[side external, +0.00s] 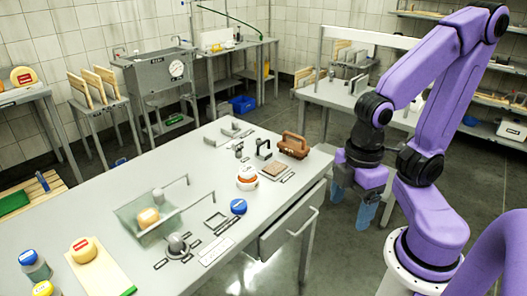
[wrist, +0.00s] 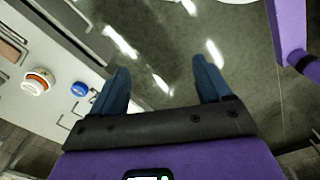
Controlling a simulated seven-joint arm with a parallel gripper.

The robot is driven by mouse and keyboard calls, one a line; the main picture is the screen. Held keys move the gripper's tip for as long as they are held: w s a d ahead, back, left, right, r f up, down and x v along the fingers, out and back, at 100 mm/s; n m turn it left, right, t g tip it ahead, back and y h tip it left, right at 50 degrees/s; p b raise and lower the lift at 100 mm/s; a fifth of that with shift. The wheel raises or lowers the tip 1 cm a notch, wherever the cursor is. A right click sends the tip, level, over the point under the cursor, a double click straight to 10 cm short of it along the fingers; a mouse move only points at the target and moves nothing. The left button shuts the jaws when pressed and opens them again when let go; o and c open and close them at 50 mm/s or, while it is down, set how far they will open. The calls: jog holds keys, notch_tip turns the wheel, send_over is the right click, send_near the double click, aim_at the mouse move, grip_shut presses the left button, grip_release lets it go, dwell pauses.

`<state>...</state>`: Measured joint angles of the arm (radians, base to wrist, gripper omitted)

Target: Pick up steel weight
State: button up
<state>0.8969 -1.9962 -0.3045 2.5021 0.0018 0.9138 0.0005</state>
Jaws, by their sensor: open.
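A grey rounded metal piece with a knob (side external: 176,243), which looks like a steel weight, stands on the table near its front right edge, in the side external view. A smaller grey metal piece (side external: 238,148) stands further back; I cannot tell which of the two is the steel weight. My gripper (side external: 352,203) hangs off the table's right side, over the floor, apart from both. In the wrist view my gripper (wrist: 160,78) has its two blue fingers spread, with only floor between them. I cannot make out the weight in the wrist view.
The table (side external: 108,221) holds a glass tray (side external: 128,222) with a yellow cheese, a white-and-orange round item (side external: 247,178), a blue disc (side external: 238,206) and a brown handled block (side external: 293,145). An open drawer (side external: 289,229) juts out on the table's right side, near my gripper.

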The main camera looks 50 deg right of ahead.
jog(key=shift+c, duration=0.4)
jog(key=w+a+r+m, duration=0.25)
jog(key=w+m, duration=0.65)
jog(key=w, duration=0.5)
jog(key=m+t, duration=0.2)
jog(key=m, duration=2)
send_over(263, 152)
jog(key=s, duration=0.4)
notch_tip(263, 152, down, 4)
jog(key=w+f, duration=0.1)
jog(key=f, duration=0.4)
jog(key=w+f, duration=0.1)
jog(key=f, duration=0.5)
jog(key=w+f, duration=0.1)
jog(key=f, duration=0.4)
jog(key=shift+w+f, duration=0.2)
jog(key=shift+w, duration=0.05)
